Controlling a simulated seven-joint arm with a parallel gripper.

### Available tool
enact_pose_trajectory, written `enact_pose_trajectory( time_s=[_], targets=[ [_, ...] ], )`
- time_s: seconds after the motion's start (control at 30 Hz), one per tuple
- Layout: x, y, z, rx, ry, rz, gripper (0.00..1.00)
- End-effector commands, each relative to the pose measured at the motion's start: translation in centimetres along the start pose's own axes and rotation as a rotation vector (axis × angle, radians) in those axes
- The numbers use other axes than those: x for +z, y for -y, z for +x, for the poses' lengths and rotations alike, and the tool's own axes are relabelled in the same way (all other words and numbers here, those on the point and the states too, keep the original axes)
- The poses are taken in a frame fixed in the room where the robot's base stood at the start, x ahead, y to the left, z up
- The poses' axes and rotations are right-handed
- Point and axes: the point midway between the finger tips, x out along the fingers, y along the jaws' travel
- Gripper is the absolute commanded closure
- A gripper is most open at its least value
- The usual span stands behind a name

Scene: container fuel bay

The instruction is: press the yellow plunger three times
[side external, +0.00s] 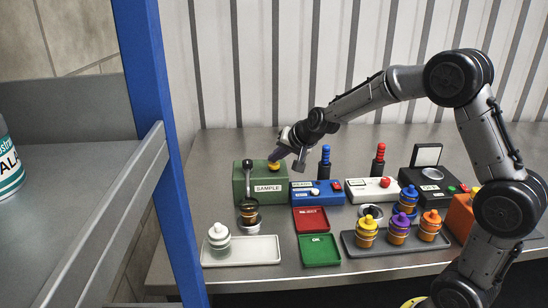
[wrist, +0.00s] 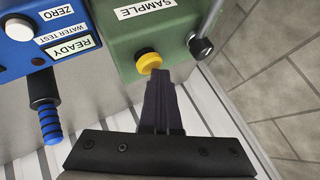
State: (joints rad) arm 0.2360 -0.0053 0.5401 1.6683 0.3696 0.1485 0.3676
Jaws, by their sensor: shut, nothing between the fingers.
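The yellow plunger (side external: 273,166) is a round knob on top of the green SAMPLE box (side external: 238,180). In the wrist view the yellow plunger (wrist: 149,62) sits in a dark collar on the green box (wrist: 120,42). My gripper (side external: 277,156) is shut and empty, with its fingertips right at the plunger. In the wrist view the tips of my gripper (wrist: 161,76) overlap the plunger's lower right edge. I cannot tell whether they touch it or how far it is pressed.
A lever with a dark knob (wrist: 201,46) stands beside the SAMPLE label. The blue READY box (side external: 318,194) adjoins the green box. A grey tray (side external: 262,250) holds a white-capped bottle (side external: 219,238). Red (side external: 311,219) and green (side external: 319,250) trays lie in front.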

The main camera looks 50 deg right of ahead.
Motion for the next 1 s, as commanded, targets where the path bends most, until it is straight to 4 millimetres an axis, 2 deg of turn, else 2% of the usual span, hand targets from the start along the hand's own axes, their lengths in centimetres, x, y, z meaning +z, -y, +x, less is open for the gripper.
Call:
enact_pose_trajectory(
  time_s=[0.37,1.0],
  targets=[
    [0.1,-0.1,0.0,0.003,0.004,0.001,1.0],
    [-1.6,1.6,-2.3,0.002,0.003,0.001,1.0]
  ],
)
